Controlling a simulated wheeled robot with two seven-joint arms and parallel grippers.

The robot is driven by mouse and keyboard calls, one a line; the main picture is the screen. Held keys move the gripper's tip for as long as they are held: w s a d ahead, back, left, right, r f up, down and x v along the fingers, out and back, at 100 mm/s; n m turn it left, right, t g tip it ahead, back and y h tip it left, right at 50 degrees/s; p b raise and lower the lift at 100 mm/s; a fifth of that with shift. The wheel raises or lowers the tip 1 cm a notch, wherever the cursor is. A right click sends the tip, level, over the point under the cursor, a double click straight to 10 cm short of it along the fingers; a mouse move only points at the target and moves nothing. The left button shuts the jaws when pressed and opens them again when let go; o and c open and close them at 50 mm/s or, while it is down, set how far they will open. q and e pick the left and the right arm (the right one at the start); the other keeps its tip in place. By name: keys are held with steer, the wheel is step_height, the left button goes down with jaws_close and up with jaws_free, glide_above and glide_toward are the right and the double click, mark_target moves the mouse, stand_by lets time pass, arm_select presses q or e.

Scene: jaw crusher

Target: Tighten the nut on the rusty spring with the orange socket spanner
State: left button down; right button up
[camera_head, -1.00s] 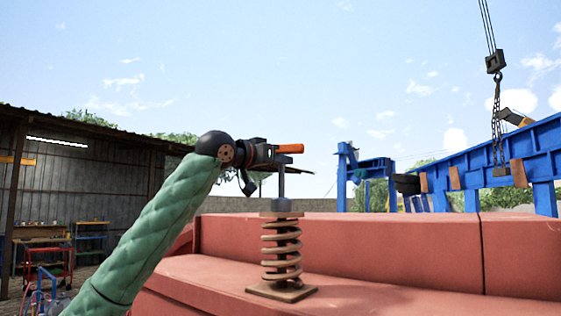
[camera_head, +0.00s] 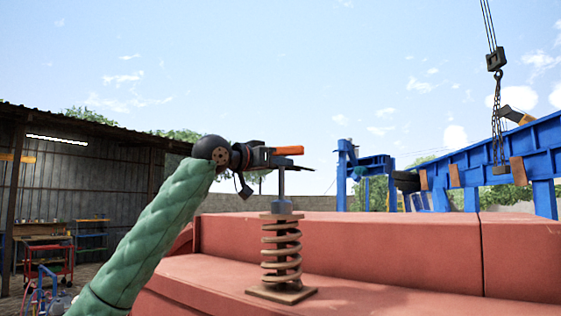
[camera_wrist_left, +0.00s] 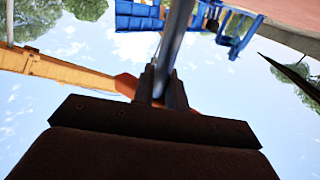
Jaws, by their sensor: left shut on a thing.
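The rusty spring (camera_head: 281,252) stands upright between two plates on the red machine body. The orange socket spanner (camera_head: 289,151) is above it, its orange handle level and its grey shaft pointing down. The shaft's lower end meets the top of the spring, and the nut there is hidden. My left gripper (camera_head: 268,157) is shut on the spanner near its handle. In the left wrist view the spanner shaft (camera_wrist_left: 175,45) runs up from between the fingers (camera_wrist_left: 162,88). My right gripper is not in view.
The red machine body (camera_head: 400,250) fills the lower right. A hook block on a chain (camera_head: 496,110) hangs at the right, before blue steel beams (camera_head: 480,150). A shed with a red trolley (camera_head: 48,265) is at the left. Open air surrounds the spanner.

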arm_select(q)
steer(key=shift+m+g+h+p, duration=1.15)
steer(key=shift+g+p, duration=0.5)
steer(key=shift+g, duration=0.15)
steer(key=shift+f+m+g+h, duration=0.1)
steer(key=shift+m+g+h, duration=0.45)
steer(key=shift+m+g, duration=1)
steer(key=shift+g, duration=0.35)
steer(key=m+g, duration=0.1)
steer(key=g, duration=0.2)
steer(key=m+g, duration=0.2)
steer(key=shift+w+d+g+h, duration=0.1)
steer(key=shift+g+h, duration=0.2)
steer(key=shift+g, duration=0.1)
steer(key=shift+m+g, duration=1.3)
steer(key=shift+g, duration=0.3)
steer(key=shift+f, duration=0.1)
steer(key=shift+y, duration=0.4)
